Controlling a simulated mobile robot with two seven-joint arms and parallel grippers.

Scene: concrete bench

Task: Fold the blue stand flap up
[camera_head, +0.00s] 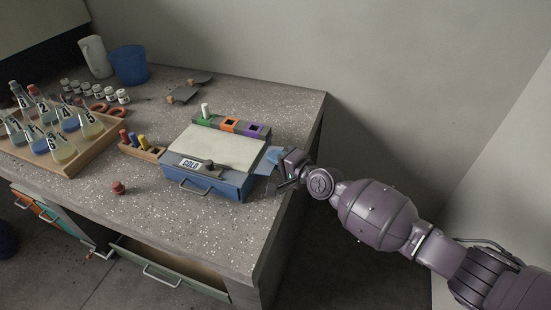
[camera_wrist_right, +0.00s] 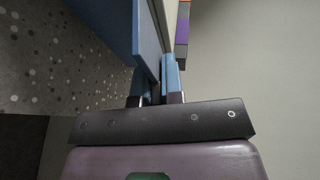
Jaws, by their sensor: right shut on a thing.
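The blue stand flap (camera_head: 268,160) sticks out from the right side of a blue box (camera_head: 233,187) marked COLD, near the bench's right edge. My right gripper (camera_head: 284,170) is at the flap's outer end and is shut on it. In the right wrist view, the blue flap (camera_wrist_right: 149,42) runs down to the jaws of my right gripper (camera_wrist_right: 156,92), beside the box's darker blue side (camera_wrist_right: 117,22). The jaws hide part of the flap there. My left gripper is out of view.
A rack with orange and purple slots (camera_head: 230,125) stands behind the box. A small wooden holder (camera_head: 142,151) and a tray of flasks (camera_head: 72,169) stand to the left. A red-brown stopper (camera_head: 118,187) lies at the front. An open drawer (camera_head: 170,262) juts out below.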

